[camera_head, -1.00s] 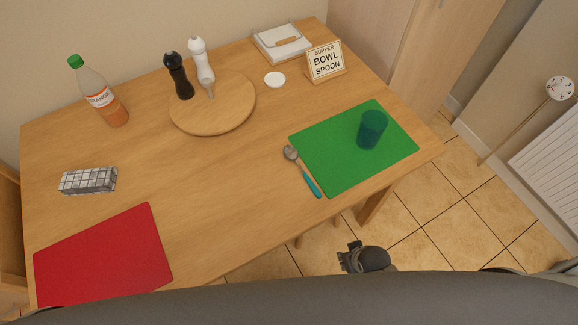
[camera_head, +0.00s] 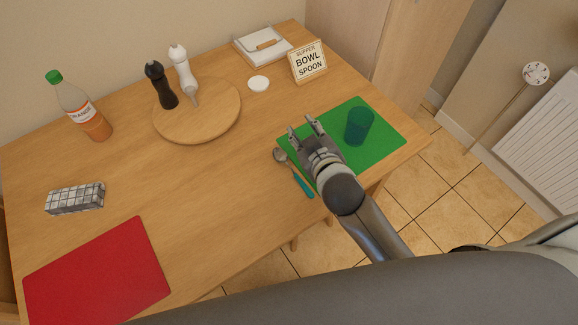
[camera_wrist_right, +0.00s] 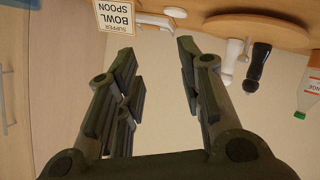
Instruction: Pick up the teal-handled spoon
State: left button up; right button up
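The teal-handled spoon (camera_head: 301,183) lies on the table along the left edge of the green placemat (camera_head: 387,139). Its metal bowl points to the back left and its teal handle to the front right. My right gripper (camera_head: 304,127) is above the left part of the placemat, close to the spoon and to its right. Its two fingers are spread and empty; the right wrist view also shows the open fingers (camera_wrist_right: 160,85). The spoon is not seen in the right wrist view. My left gripper is not in view.
A teal cup (camera_head: 359,126) stands on the placemat right of my gripper. A sign (camera_head: 308,62) reading "SUPPER BOWL SPOON" and a round board (camera_head: 215,120) with two mills stand farther back. A bottle (camera_head: 84,112), patterned box (camera_head: 75,198) and red placemat (camera_head: 97,275) are left.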

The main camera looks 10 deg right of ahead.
jog(key=w+a+r+n+t+y, duration=0.2)
jog(key=a+r+n+y, duration=0.3)
jog(key=a+r, duration=0.25)
jog(key=w+a+r+n+t+y, duration=0.2)
jog(key=a+r+n+y, duration=0.3)
jog(key=a+r, duration=0.3)
jog(key=s+a+r+n+g+y, duration=0.2)
jog(key=s+a+n+g+y, duration=0.8)
jog(key=n, duration=0.7)
jog(key=n+g+h, duration=0.8)
jog(key=h, duration=1.2)
send_over(290, 168)
notch_tip(290, 168, down, 20)
jog(key=f, duration=0.3)
jog(key=f+p, duration=0.1)
jog(key=f, duration=0.1)
jog(key=shift+w+d, duration=0.1)
jog(key=shift+w, duration=0.2)
jog(key=shift+s+f, duration=0.1)
jog(key=shift+f, duration=0.3)
notch_tip(290, 168, down, 4)
jog(key=shift+s+f+p, duration=0.1)
jog(key=shift+f+p, duration=0.15)
jog(key=shift+p, duration=0.55)
jog(key=shift+s+f, duration=0.1)
jog(key=shift+s, duration=0.05)
grip_shut()
